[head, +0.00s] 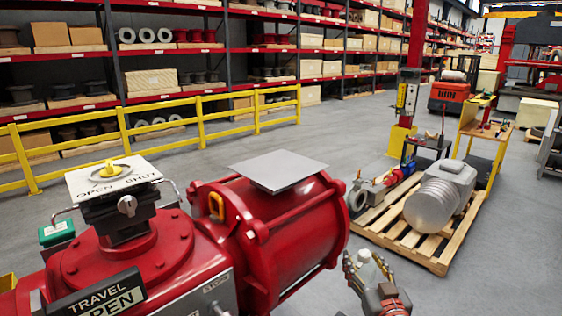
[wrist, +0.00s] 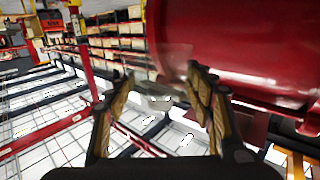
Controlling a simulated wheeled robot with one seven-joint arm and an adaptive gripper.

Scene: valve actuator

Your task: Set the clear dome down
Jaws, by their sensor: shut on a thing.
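The clear dome (wrist: 155,98) shows in the wrist view as a see-through, hard-edged shape between my fingers. My gripper (wrist: 160,84) is shut on it, one finger on each side. In the head view my gripper (head: 368,268) is at the lower right, beside the end of the red actuator cylinder (head: 285,225). The dome is too small and pale there to make out clearly. A flat grey plate (head: 280,170) lies on top of the cylinder, bare. At the left, a white OPEN/SHUT plate (head: 135,175) with a yellow pointer (head: 109,171) sits uncovered on a black bracket.
A wooden pallet (head: 440,262) with a grey motor (head: 440,198) stands on the floor to the right. A yellow rail (head: 195,125) and loaded shelves (head: 190,75) are behind. A TRAVEL OPEN sign (head: 95,300) stands at the near left. Grey floor is clear behind the cylinder.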

